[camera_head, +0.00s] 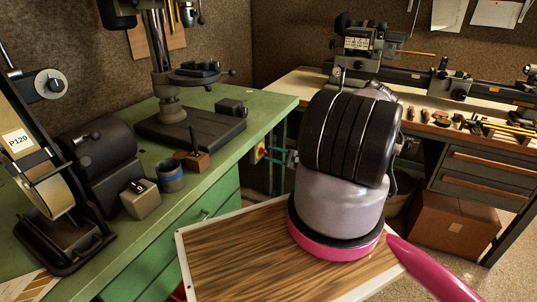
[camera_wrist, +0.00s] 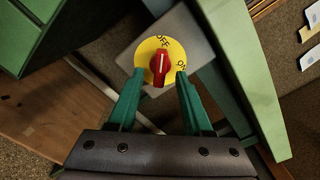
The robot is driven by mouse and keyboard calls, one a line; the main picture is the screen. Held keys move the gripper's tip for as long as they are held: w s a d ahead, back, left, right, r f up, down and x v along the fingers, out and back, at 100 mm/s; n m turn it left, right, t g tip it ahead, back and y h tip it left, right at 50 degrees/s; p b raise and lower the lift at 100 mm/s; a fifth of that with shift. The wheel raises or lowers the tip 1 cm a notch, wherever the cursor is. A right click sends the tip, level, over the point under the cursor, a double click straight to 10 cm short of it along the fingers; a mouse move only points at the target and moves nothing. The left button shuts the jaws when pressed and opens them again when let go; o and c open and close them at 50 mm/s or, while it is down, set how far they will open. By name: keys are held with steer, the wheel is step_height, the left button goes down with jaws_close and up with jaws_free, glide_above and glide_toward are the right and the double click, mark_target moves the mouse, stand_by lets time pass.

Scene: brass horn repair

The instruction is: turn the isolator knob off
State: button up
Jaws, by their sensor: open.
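The isolator knob (camera_wrist: 159,68) is red with a white line and sits on a round yellow plate (camera_wrist: 144,52) in the wrist view. The plate reads OFF at the top and ON at the right. The knob's long axis runs nearly up and down in that view, its white line towards the OFF lettering. My gripper (camera_wrist: 160,75) is open, one teal fingertip on each side of the knob. I cannot tell whether they touch it. In the head view the yellow plate (camera_head: 259,152) shows small beside the green bench, and my gripper (camera_head: 283,157) is partly hidden by my arm.
The plate is on a grey box (camera_wrist: 196,38) by the green bench (camera_head: 235,122). That bench carries a drill press (camera_head: 190,125) and a P120 belt sander (camera_head: 40,160). A second bench with a lathe (camera_head: 440,80) stands behind right, a cardboard box (camera_head: 450,225) below it.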

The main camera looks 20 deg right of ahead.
steer(key=v, duration=0.8)
steer(key=shift+s+d, duration=0.15)
steer(key=shift+s, duration=0.1)
